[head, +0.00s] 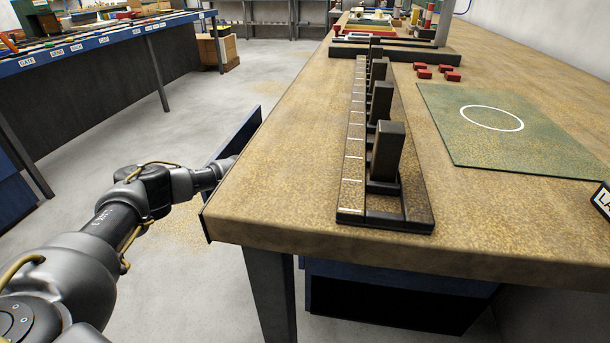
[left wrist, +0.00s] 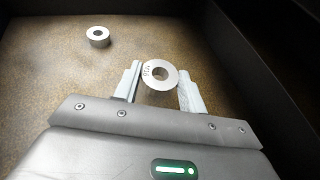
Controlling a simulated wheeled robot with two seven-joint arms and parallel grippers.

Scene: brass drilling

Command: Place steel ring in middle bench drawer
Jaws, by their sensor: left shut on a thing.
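My left gripper (left wrist: 159,80) is shut on a steel ring (left wrist: 160,66), a thick pale ring held between its two fingertips in the left wrist view. It is inside an open drawer with a brown speckled floor (left wrist: 60,75) and dark walls. I cannot tell whether the held ring touches the floor. A second, smaller-looking metal ring (left wrist: 98,36) lies on the drawer floor at the upper left. In the head view, a blue drawer front (head: 238,132) sticks out from the bench's left side; my left arm reaches there and the bench edge hides its gripper. My right gripper is not in view.
The bench top (head: 290,150) carries a dark rack with upright blocks (head: 387,150), a green mat with a white circle (head: 500,125) and several red blocks (head: 437,72). A blue-edged table (head: 100,42) stands across the open floor at left. The drawer's walls enclose the left gripper.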

